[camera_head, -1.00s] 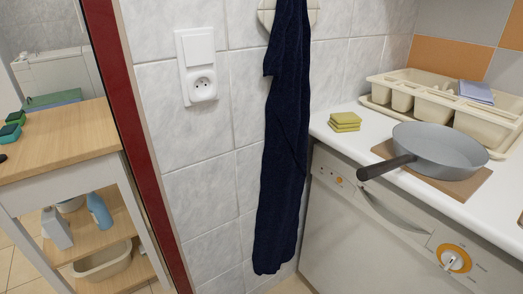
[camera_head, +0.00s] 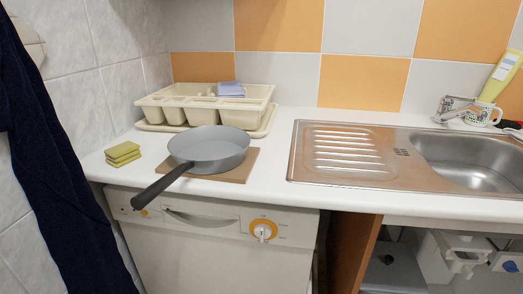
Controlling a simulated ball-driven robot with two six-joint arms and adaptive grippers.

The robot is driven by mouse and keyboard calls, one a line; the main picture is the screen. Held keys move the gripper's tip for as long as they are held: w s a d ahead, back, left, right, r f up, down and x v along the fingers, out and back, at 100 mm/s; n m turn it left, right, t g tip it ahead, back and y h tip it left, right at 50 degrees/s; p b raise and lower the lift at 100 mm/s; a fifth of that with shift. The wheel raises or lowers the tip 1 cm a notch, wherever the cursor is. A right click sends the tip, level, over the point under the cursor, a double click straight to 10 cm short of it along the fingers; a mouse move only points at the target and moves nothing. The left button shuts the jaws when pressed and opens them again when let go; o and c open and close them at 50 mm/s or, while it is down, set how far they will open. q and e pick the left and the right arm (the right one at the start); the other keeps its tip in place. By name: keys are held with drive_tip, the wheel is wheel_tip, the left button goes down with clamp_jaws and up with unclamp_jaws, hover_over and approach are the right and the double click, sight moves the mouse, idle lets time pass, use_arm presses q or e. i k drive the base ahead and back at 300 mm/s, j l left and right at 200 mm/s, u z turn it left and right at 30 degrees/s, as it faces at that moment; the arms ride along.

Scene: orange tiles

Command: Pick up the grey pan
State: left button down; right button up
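The grey pan (camera_head: 210,147) sits on a brown board (camera_head: 236,172) on the white counter, left of the sink. Its dark handle (camera_head: 160,187) points toward the lower left and sticks out past the counter's front edge. The pan looks empty. Neither of my grippers shows in the head view.
A cream dish rack (camera_head: 262,97) with a folded blue-grey cloth (camera_head: 231,90) stands behind the pan. Yellow-green sponges (camera_head: 122,153) are stacked to its left. The metal sink (camera_head: 345,150) lies to the right. A dark towel (camera_head: 45,170) hangs at left. A dishwasher (camera_head: 215,245) is below.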

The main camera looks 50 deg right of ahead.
sight(208, 149)
drive_tip(key=z, duration=1.1)
